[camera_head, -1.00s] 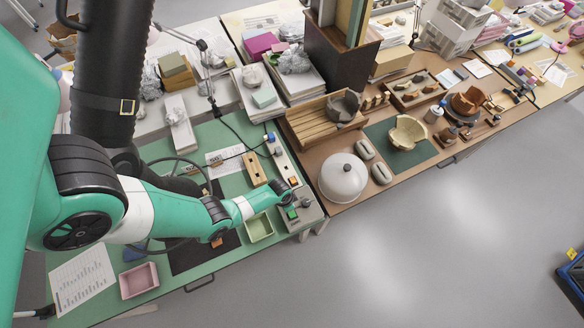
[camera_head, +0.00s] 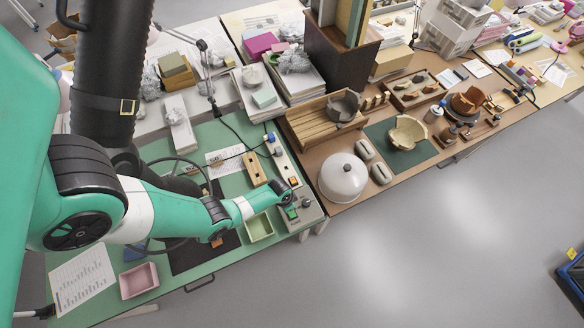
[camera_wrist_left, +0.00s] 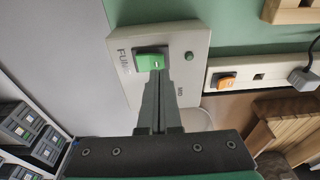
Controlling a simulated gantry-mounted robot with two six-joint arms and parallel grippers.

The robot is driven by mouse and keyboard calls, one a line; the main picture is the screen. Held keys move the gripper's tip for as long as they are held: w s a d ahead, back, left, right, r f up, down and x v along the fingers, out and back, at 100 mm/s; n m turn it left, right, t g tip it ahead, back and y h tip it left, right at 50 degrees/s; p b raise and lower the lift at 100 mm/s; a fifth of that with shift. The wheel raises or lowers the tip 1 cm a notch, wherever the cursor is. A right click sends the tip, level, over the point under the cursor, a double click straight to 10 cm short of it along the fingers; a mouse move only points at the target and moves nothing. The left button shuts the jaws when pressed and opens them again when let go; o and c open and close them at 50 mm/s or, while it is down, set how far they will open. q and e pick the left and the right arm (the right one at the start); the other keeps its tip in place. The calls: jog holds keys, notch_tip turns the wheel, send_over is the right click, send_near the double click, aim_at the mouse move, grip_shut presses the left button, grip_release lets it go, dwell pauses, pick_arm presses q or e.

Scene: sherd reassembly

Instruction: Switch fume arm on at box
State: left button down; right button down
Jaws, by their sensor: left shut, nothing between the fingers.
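The fume box (camera_wrist_left: 120,70) is a light grey control box with lettering that begins "FU", a green rocker switch (camera_wrist_left: 150,62) and a small dark green round lamp or button (camera_wrist_left: 189,56). In the head view the box (camera_head: 312,212) sits at the front right corner of the green-topped bench. My left gripper (camera_wrist_left: 158,76) is shut and empty. Its fingertips are at the lower edge of the green switch and overlap it in the wrist view; whether they press it I cannot tell. In the head view my left gripper (camera_head: 288,199) is over the box. My right gripper is not in view.
A power strip (camera_wrist_left: 245,70) with an orange switch (camera_wrist_left: 227,82) lies beside the box. A green tray (camera_head: 259,228) stands to its left. A white dome (camera_head: 343,177) and a slatted wooden rack (camera_head: 308,122) are on the brown bench at right.

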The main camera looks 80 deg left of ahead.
pick_arm(q)
jog(key=shift+f+b, duration=1)
jog(key=shift+f, duration=0.05)
dwell(0.6)
jog(key=shift+r, duration=0.15)
notch_tip(320, 180, up, 7)
jog(key=p, duration=0.7)
dwell(0.3)
